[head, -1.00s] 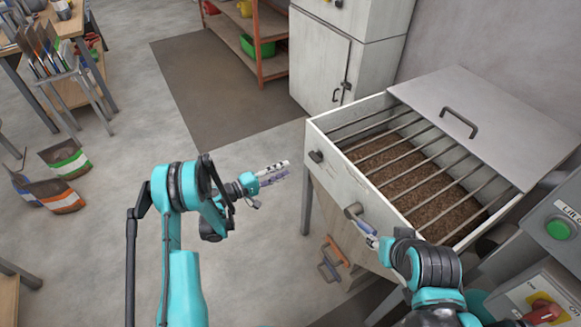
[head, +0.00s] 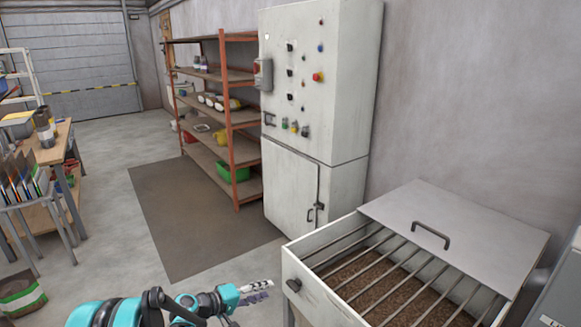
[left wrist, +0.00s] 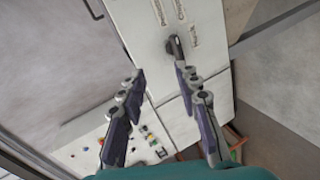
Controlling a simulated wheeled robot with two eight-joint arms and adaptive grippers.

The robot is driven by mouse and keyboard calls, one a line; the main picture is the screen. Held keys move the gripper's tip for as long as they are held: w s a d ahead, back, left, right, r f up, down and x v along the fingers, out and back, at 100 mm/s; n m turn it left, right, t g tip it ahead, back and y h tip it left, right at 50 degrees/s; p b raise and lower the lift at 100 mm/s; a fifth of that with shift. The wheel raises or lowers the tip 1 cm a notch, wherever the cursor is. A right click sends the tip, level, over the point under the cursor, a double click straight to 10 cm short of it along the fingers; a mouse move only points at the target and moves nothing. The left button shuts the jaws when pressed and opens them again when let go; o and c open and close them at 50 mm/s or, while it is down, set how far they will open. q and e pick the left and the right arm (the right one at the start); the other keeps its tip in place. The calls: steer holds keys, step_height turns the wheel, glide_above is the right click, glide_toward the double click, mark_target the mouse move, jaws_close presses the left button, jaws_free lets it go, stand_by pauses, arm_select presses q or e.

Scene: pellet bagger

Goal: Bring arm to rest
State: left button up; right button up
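My left arm comes in at the bottom of the head view, its teal links bent to the right. My left gripper (head: 258,291) is held in the air just left of the pellet bin (head: 322,301), apart from it. In the left wrist view the two fingers of the left gripper (left wrist: 161,78) stand wide apart with nothing between them. The grey-white control cabinet (left wrist: 168,75) shows beyond them, some distance off. My right arm and right gripper are out of view.
The bin holds brown pellets under a barred grate, with a handled grey lid (head: 460,230) at its back. An orange shelf rack (head: 235,140) stands beside the control cabinet (head: 310,110). A wooden table (head: 45,150) is at left. Open floor and a dark mat (head: 195,225) lie between.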

arm_select(q)
steer(key=s+r+m+g+y, duration=0.1)
steer(key=s+r+m+y, duration=0.15)
steer(key=s+r, duration=0.35)
steer(key=s+a+r+m+y, duration=0.1)
steer(key=s+a+y, duration=0.3)
steer(key=s, duration=0.8)
steer(key=s+a+m+y, duration=0.2)
steer(key=s+a+y, duration=0.2)
steer(key=s, duration=0.8)
steer(key=shift+s+a+r, duration=0.35)
steer(key=shift+a+r, duration=0.05)
steer(key=shift+y, duration=0.25)
